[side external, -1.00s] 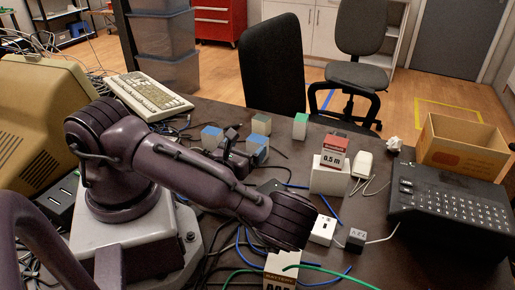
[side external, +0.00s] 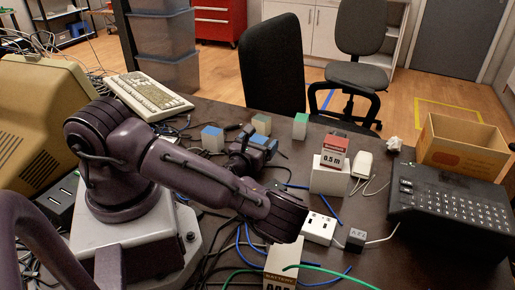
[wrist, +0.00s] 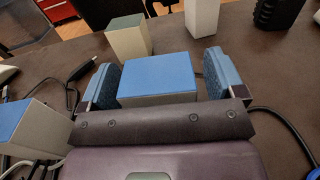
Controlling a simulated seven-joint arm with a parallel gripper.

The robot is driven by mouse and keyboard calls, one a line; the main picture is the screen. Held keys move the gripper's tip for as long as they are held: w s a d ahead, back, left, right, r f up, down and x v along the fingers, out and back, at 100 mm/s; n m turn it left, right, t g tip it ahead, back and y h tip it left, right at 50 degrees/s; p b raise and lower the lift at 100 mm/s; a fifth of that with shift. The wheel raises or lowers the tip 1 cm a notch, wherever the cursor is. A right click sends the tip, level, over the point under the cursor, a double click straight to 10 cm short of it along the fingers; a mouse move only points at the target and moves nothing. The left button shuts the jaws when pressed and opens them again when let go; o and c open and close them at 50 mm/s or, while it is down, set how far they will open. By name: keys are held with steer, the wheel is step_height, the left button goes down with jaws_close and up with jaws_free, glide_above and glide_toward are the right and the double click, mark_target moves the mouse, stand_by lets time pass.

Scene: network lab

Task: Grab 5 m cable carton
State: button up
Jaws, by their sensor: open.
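A carton with a blue top (wrist: 157,78) lies between the fingers of my gripper (wrist: 163,80) in the wrist view. The gripper is open, with a finger on each side and a gap on the right. No length label shows on this carton, so I cannot tell that it is the 5 m one. In the side view my gripper (side external: 252,148) largely hides it. A second blue-topped carton (side external: 212,138) stands just left of the gripper; it also shows at the wrist view's left edge (wrist: 30,125).
A tan-topped carton (side external: 261,124) and a green-topped carton (side external: 300,126) stand behind. A red-topped 0.5 m carton (side external: 334,151) sits on a white box (side external: 328,178) to the right. Loose cables, a keyboard (side external: 148,95) and a black console (side external: 450,212) surround the area.

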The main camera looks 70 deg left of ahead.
steer(key=c, duration=1.1)
steer(key=shift+o, duration=0.2)
steer(key=shift+r, duration=0.15)
